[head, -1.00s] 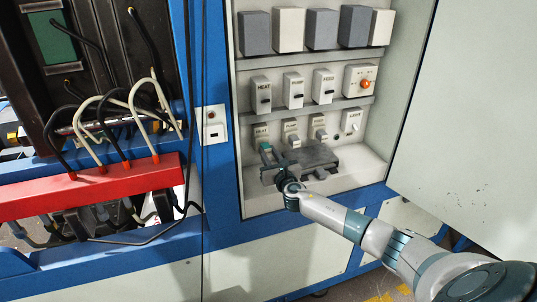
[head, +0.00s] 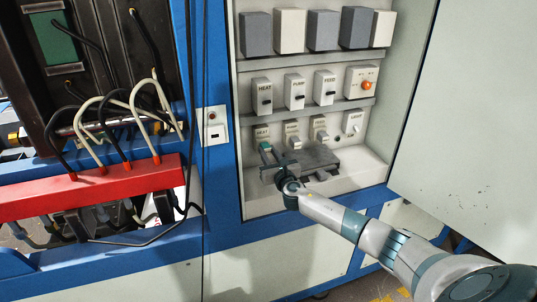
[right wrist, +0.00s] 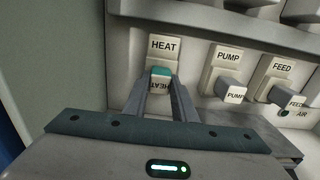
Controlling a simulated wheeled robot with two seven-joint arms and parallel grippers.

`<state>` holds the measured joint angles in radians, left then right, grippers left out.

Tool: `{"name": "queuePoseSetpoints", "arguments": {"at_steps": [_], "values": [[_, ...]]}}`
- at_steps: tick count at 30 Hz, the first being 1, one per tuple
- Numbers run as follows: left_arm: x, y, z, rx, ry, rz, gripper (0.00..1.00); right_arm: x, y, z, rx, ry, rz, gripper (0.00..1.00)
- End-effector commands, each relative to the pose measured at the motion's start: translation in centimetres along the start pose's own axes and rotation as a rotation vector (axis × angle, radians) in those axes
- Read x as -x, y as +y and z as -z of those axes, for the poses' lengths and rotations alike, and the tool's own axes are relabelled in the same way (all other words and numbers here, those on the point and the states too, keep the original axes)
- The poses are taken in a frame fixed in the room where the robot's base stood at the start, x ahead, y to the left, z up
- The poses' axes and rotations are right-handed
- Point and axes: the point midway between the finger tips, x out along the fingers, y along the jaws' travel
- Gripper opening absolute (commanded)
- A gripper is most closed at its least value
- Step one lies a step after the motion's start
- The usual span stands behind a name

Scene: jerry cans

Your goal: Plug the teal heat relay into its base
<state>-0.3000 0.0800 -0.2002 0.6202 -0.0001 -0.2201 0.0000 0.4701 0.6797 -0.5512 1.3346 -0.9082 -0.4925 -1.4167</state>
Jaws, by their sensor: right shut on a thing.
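The teal heat relay (right wrist: 161,72) is a small block with a teal band and a HEAT label. It sits between the fingers of my right gripper (right wrist: 160,92) in the right wrist view, right at the lower part of the base marked HEAT (right wrist: 164,46). I cannot tell how deep it sits in the base. In the head view the teal part (head: 265,147) shows just below the HEAT base (head: 261,132), with my right gripper (head: 274,160) shut on it. My left gripper is not in view.
To the right are the PUMP base (right wrist: 228,56) and FEED base (right wrist: 282,67), each with a labelled relay in front. A row of switches (head: 293,92) and grey and white boxes (head: 322,30) are above. The open cabinet door (head: 470,120) stands at right.

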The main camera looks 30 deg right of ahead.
Motion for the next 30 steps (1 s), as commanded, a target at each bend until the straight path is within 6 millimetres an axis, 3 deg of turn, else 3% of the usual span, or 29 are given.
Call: {"name": "queuePoseSetpoints", "arguments": {"at_steps": [13,14,16,30], "values": [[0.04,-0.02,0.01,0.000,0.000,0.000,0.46,-0.14,-0.06,-0.06,0.000,-0.001,0.001,0.05],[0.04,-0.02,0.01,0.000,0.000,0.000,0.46,-0.14,-0.07,-0.06,0.000,-0.001,0.001,0.29],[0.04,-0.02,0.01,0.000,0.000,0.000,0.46,-0.14,-0.07,-0.07,0.000,-0.001,0.001,0.46],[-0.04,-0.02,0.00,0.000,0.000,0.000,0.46,0.29,-0.06,0.07,0.001,0.000,0.000,0.46]]}}
